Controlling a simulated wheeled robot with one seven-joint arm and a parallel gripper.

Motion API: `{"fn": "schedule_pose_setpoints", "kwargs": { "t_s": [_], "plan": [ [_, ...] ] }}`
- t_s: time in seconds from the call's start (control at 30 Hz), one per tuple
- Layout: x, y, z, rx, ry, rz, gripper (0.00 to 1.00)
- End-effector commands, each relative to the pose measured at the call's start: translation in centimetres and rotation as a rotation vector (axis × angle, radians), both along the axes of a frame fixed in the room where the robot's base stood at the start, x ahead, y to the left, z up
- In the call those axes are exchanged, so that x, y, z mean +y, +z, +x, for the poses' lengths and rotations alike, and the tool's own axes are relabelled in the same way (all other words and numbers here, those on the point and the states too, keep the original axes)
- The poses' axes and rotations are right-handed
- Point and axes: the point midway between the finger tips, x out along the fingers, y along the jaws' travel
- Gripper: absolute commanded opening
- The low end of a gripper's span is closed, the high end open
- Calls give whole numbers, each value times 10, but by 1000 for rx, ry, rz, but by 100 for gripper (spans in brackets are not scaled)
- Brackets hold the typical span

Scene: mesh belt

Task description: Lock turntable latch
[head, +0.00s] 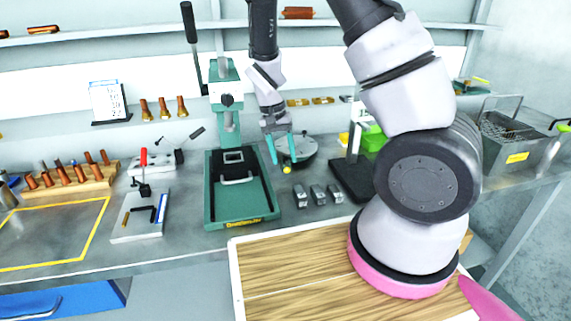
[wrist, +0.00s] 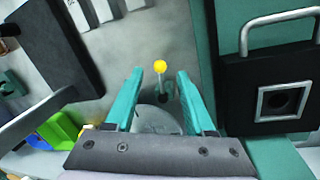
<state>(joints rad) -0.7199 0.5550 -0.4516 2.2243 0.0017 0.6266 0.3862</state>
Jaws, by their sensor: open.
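The turntable (head: 303,148) is a low grey disc on the bench, behind my gripper and partly hidden by it in the head view. In the wrist view the grey disc (wrist: 158,122) lies between and beyond my fingers. The latch shows as a thin pin with a yellow ball knob (wrist: 160,66), standing at the disc's edge; the knob also shows in the head view (head: 287,170). My gripper (head: 283,152) has teal fingers, spread apart and pointing down at the latch. In the wrist view my gripper (wrist: 160,75) straddles the knob without visible contact.
A green press (head: 228,185) stands close on the left. Several small metal blocks (head: 318,195) lie in front of the turntable. A black-based stand (head: 352,175) and green bins (head: 373,138) are on the right.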

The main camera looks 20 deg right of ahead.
Motion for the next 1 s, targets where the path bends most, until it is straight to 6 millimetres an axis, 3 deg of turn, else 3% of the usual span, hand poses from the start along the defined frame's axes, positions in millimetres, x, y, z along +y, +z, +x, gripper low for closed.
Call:
{"fn": "schedule_pose_setpoints", "kwargs": {
  "t_s": [0.2,0.57,0.7,0.73,1.0],
  "plan": [
    [-5,-26,-2,0,-1,0,54],
    [-5,-31,-2,-1,1,1,54],
    [-5,-31,-2,-1,1,1,4],
    [-5,-31,-2,-1,1,1,0],
    [-13,-30,-4,0,107,1,0]
  ]
}}
